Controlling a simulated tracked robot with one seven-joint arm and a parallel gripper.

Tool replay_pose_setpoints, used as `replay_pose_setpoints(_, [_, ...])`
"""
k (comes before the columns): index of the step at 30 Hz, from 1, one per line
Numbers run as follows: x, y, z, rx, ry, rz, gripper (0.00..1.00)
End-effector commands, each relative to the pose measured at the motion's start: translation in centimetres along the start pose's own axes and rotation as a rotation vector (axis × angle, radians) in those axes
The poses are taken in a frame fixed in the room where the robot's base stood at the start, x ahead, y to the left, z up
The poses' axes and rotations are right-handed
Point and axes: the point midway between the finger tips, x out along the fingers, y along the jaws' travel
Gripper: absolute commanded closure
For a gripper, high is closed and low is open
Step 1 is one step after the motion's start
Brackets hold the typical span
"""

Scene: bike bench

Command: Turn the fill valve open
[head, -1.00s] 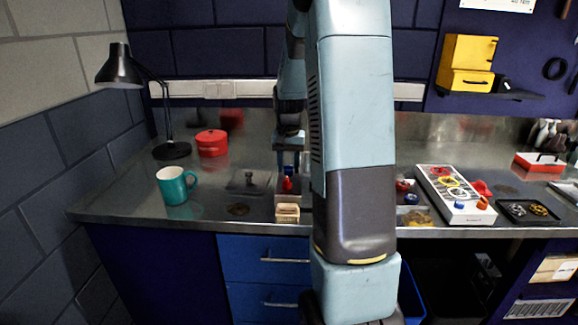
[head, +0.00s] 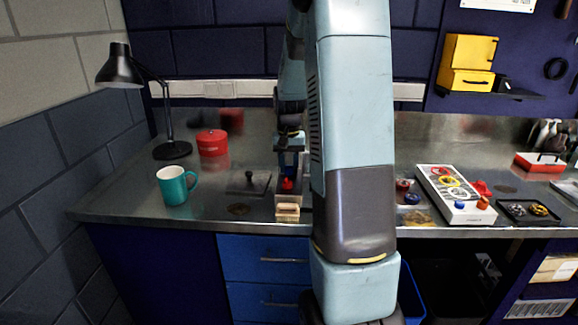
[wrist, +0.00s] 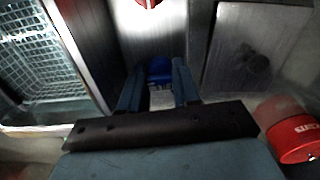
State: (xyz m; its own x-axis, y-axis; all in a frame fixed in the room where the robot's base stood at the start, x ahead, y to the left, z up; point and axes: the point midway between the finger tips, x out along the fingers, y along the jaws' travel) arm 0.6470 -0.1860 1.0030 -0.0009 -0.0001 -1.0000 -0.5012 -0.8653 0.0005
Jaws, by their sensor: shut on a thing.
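A small blue knob (wrist: 160,72), which may be the fill valve, sits between my gripper's fingers in the wrist view. My gripper (wrist: 158,82) is shut on it. In the head view my gripper (head: 290,158) is low over a narrow fixture on the bench, left of my arm. A red knob (head: 287,184) shows just in front of it, and a red part (wrist: 148,3) shows at the top edge of the wrist view. The fingers mostly hide the blue knob in the head view, and its turn angle cannot be told.
A flat plate with a dark knob (head: 250,183) lies left of the fixture. A red canister (head: 213,144), a teal mug (head: 173,187) and a black lamp (head: 170,149) stand further left. A wooden block (head: 287,211) is at the front edge. A white panel (head: 450,204) lies right of my arm.

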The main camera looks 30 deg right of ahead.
Motion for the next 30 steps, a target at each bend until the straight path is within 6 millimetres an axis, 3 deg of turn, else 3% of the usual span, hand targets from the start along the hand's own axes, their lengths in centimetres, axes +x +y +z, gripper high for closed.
replay_pose_setpoints(14, [-0.1, 0.0, 0.0, -0.086, 0.001, -0.001, 0.99])
replay_pose_setpoints(15, [-0.1, 0.0, 0.0, -0.086, 0.001, -0.001, 0.67])
replay_pose_setpoints(18, [-0.1, 0.0, 0.0, -0.086, 0.001, -0.001, 0.58])
replay_pose_setpoints(26, [-0.1, 0.0, 0.0, -0.085, 0.001, 0.000, 0.58])
replay_pose_setpoints(30, [-1.2, 0.0, -0.1, -0.085, 0.003, -0.001, 0.58])
